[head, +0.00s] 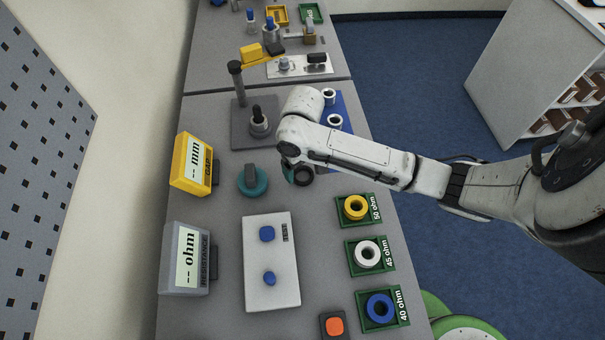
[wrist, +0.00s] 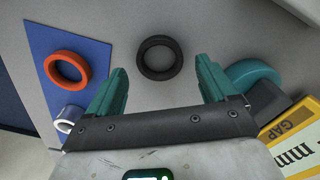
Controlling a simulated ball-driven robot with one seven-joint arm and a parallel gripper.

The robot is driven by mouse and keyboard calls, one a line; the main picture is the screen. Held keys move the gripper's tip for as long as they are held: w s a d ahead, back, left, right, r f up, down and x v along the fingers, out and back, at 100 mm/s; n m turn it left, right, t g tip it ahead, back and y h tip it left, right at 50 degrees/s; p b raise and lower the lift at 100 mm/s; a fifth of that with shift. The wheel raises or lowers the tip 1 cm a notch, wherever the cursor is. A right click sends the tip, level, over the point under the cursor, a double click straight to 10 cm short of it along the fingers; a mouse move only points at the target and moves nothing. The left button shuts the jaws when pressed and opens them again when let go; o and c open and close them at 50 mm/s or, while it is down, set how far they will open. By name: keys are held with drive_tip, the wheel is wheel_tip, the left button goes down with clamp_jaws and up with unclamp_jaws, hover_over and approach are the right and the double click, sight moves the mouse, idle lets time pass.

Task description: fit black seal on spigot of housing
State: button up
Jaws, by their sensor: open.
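The black seal (wrist: 143,62) is a plain black ring lying flat on the grey table in the wrist view. My gripper (wrist: 162,70) is open and empty, its two teal fingers spread to either side of the seal in that picture. No finger is seen touching it. In the head view my gripper (head: 289,172) is mostly hidden under my wrist. A dark upright spigot-like part (head: 259,125) stands on a grey plate (head: 240,142) beyond my gripper; I take it for the housing's spigot, with no black ring clearly visible on it.
A blue mat (wrist: 45,45) carries an orange ring (wrist: 52,72) and a pale ring. A round teal part (head: 253,188) stands left of my gripper. A yellow gauge box (head: 190,164), grey resistance box (head: 184,258), white button panel (head: 270,295) and green ring trays surround the work area.

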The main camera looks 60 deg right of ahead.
drive_tip(key=shift+f, duration=1.35)
drive_tip(key=shift+c, duration=0.3)
drive_tip(key=c, duration=1.1)
